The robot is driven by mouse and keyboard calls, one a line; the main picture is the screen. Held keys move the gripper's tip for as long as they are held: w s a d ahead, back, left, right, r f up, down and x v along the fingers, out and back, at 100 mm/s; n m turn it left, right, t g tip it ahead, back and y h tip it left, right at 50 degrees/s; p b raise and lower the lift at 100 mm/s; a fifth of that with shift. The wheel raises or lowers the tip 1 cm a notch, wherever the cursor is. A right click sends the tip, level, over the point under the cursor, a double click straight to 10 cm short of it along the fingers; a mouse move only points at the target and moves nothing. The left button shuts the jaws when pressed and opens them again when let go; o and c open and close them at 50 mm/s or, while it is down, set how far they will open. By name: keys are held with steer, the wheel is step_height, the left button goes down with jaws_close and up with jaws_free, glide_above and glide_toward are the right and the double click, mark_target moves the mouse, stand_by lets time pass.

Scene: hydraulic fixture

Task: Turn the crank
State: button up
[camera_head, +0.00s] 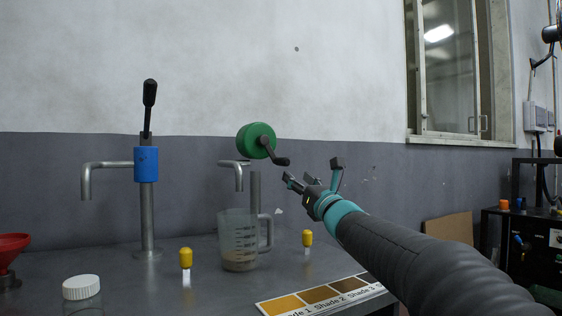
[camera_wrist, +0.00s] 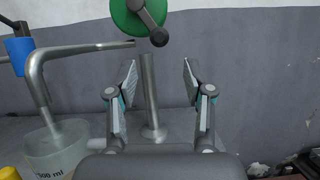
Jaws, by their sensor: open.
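The crank is a dark arm with a knob (camera_head: 276,156) on the face of a green drum (camera_head: 257,140) atop a metal post, above the bench. In the wrist view the drum (camera_wrist: 138,18) is at the top and the crank knob (camera_wrist: 158,36) hangs from it, pointing down and right. My gripper (camera_head: 312,174) is open and empty, right of and slightly below the knob in the head view. In the wrist view my gripper (camera_wrist: 158,85) has its two fingers spread on either side of the post, below the knob and apart from it.
A clear measuring jug (camera_head: 238,240) stands under the drum's spout (camera_head: 236,172). A blue-collared pump (camera_head: 146,165) with a black lever is to the left. Yellow-capped items (camera_head: 186,260), a white-lidded jar (camera_head: 81,288) and a shade card (camera_head: 318,298) are on the bench (camera_head: 140,285).

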mark_target(282, 162)
steer(key=p+x, duration=0.3)
steer(key=x, duration=0.7)
steer(key=shift+w+a+r+p, duration=0.1)
steer(key=shift+w+a+p, duration=0.05)
steer(key=shift+p, duration=0.2)
jaws_close()
